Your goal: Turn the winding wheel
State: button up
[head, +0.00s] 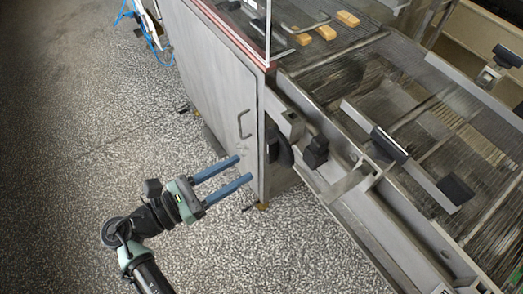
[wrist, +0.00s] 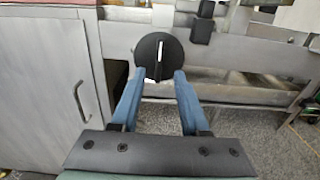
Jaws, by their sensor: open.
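The winding wheel (wrist: 149,48) is a black disc with a pale, narrow upright strip at its middle. It is mounted on the metal side of the machine. In the head view the wheel (head: 285,149) shows nearly edge-on, just right of the cabinet's corner. My gripper (head: 244,168) has two long blue fingers, spread apart with nothing between them. In the wrist view my gripper (wrist: 160,74) points at the wheel, its fingertips near the left and right of the disc's lower edge. I cannot tell whether they touch it; in the head view they appear short of it.
A grey cabinet door (head: 215,85) with a handle (head: 244,124) stands beside my fingers. A black block (head: 316,152) sits right of the wheel. The mesh conveyor (head: 375,85) lies beyond, with several orange-brown pieces at its far end. The speckled floor (head: 80,110) is open at left.

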aim_at(268, 153)
jog(key=x, duration=0.7)
jog(key=shift+a, duration=0.1)
grip_shut()
